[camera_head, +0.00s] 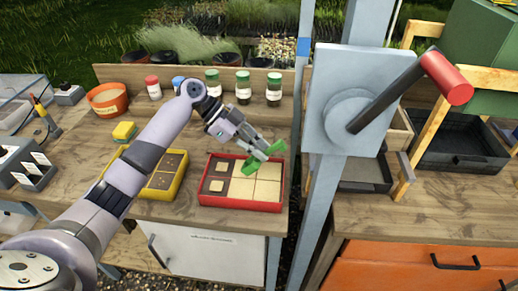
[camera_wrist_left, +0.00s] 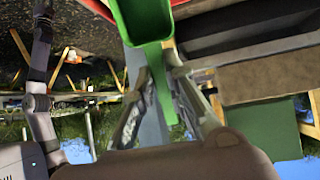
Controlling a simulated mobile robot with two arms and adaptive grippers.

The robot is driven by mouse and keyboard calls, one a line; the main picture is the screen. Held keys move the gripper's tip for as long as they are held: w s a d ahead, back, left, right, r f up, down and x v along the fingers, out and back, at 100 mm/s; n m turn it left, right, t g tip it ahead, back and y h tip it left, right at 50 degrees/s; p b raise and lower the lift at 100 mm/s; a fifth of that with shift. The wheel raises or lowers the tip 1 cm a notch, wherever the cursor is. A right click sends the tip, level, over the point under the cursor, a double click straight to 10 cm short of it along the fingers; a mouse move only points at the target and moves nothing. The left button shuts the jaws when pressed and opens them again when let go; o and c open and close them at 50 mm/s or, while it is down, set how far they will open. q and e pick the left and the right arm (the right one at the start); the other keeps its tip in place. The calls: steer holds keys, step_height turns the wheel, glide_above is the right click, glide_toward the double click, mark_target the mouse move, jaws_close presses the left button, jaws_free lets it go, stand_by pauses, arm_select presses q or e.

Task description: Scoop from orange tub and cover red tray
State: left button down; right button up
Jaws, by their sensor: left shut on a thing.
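The red tray (camera_head: 240,207) lies on the wooden bench, divided into compartments. Those toward the right are covered with pale tan material. Those at the left show dark soil with small pale patches. My left gripper (camera_head: 255,146) is shut on a green scoop (camera_head: 252,166) and holds it over the back right part of the red tray. The orange tub (camera_head: 108,101) stands at the back left of the bench, away from the gripper. My right gripper is out of view.
A yellow tray (camera_head: 164,194) with dark soil lies left of the red tray, partly behind my left arm. Jars with green lids (camera_head: 243,88) stand along the back. A yellow sponge (camera_head: 124,131) lies near the tub. A post with a red-handled crank (camera_head: 447,78) rises at the right.

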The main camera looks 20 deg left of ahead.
mark_target(264, 151)
arm_select(q)
steer(key=shift+r+y+p, duration=1.45)
steer(key=shift+y+p, duration=0.35)
steer(key=shift+p, duration=1.65)
step_height(264, 151, up, 2)
steer(key=y+p, duration=0.4)
steer(key=p, duration=0.3)
steer(key=shift+r+g, duration=0.1)
steer(key=shift+g, duration=0.2)
steer(key=shift+y+p, duration=0.4)
steer(key=shift+p, duration=0.4)
